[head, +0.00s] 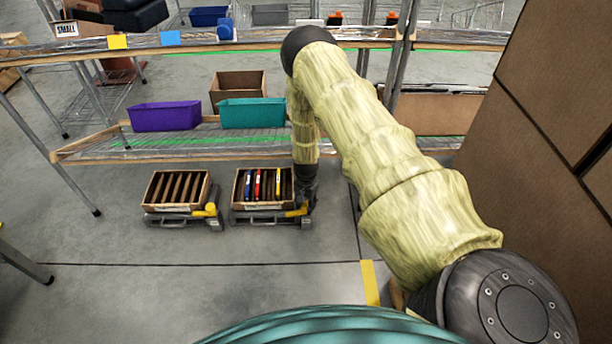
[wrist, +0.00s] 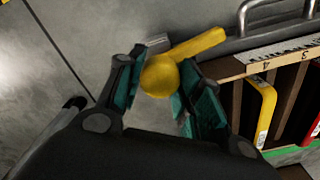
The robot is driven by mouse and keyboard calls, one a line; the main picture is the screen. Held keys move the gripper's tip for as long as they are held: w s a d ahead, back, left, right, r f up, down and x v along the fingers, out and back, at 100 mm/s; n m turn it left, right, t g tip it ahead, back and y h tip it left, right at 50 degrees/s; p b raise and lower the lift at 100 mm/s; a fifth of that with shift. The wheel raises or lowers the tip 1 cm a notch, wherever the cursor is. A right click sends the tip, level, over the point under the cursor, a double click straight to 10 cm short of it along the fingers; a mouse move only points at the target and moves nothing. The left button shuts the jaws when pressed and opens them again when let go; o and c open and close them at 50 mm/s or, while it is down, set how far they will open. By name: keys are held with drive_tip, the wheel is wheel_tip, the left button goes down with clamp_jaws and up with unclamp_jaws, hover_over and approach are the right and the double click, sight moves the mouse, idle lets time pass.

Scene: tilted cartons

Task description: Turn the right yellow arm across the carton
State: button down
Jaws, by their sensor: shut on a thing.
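The right carton (head: 237,200) is a wooden box with dark slats, holding blue, red and yellow upright pieces. It sits tilted on a grey stand with a front handle (head: 263,221). The right yellow arm (head: 297,211) is at its front right corner. In the wrist view the yellow arm (wrist: 198,45) ends in a round knob (wrist: 159,77), and my gripper (wrist: 160,70) has its teal pads on either side of that knob, shut on it. The arm runs from the knob toward the handle, beside the carton's corner (wrist: 231,70). In the head view my gripper (head: 304,198) partly hides that corner.
The left carton (head: 150,190), with empty-looking slots, has its own yellow arm (head: 211,211). Behind, a low rack shelf holds a purple bin (head: 165,116), a teal bin (head: 252,113) and a brown box (head: 238,84). Large stacked cartons (head: 540,120) stand at right. The front floor is clear.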

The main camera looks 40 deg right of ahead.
drive_tip(key=shift+m+p, duration=0.3)
drive_tip(key=shift+m, duration=0.7)
drive_tip(key=c, duration=0.9)
unclamp_jaws()
drive_tip(key=shift+c, duration=0.2)
wheel_tip(320, 180, up, 12)
